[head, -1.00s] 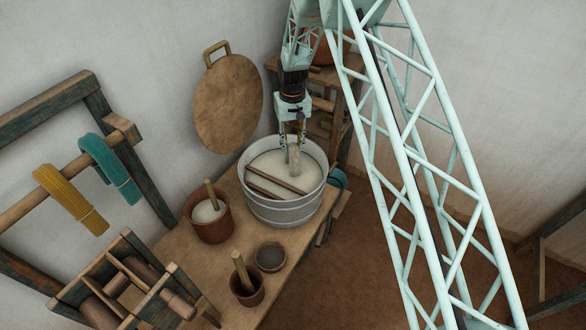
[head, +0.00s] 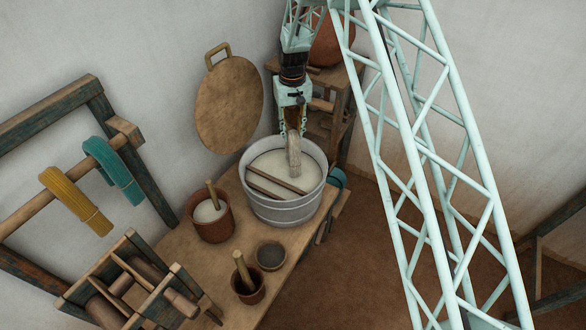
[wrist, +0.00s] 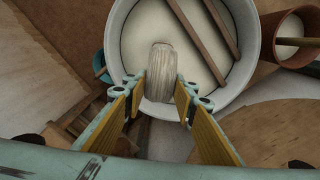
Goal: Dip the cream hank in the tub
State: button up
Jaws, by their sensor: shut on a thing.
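The cream hank (head: 294,156) hangs upright from my gripper (head: 292,126), over the tub. In the wrist view the hank (wrist: 160,75) sits between the two fingers of my gripper (wrist: 160,97), which are shut on it. The tub (head: 285,211) is a round, pale metal vessel holding cream liquid (head: 280,166). The tub also shows in the wrist view (wrist: 116,25). The hank's lower end is over the liquid near the tub's back right. I cannot tell whether it touches the surface.
Two wooden sticks (head: 276,180) lie across the tub. A brown pot (head: 212,225) with a stick, a small bowl (head: 270,255) and a smaller pot (head: 247,286) share the table. Yellow (head: 77,201) and teal (head: 114,171) hanks hang on a bar at left. A round board (head: 228,104) leans behind.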

notch_tip(320, 180, up, 13)
jog(key=p, duration=0.4)
jog(key=shift+f, duration=0.15)
dwell(0.8)
dwell(1.7)
